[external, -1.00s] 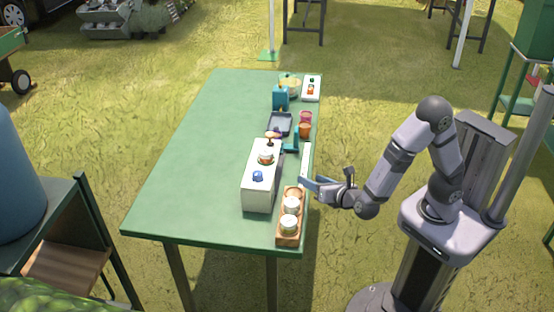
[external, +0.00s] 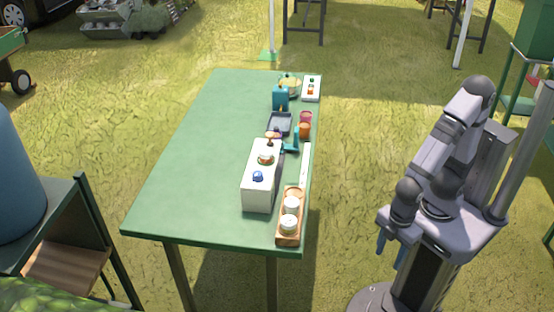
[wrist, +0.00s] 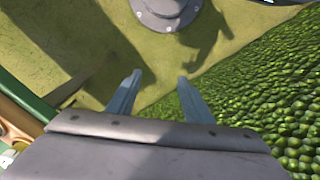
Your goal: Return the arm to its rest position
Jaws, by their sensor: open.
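My gripper (external: 390,252) hangs beside my base, fingers pointing down, off to the right of the green table (external: 200,150). My arm is folded back over its own pedestal. In the wrist view my gripper (wrist: 160,85) shows two blue-grey fingers spread apart with nothing between them. Below them is grassy ground and a round grey foot of my stand.
On the table are a white box (external: 258,195), a wooden tray (external: 290,238) with white-topped jars, a dark tray (external: 279,124) and a blue container (external: 280,98). A dark shelf (external: 75,240) stands at left. Grass lies between table and base.

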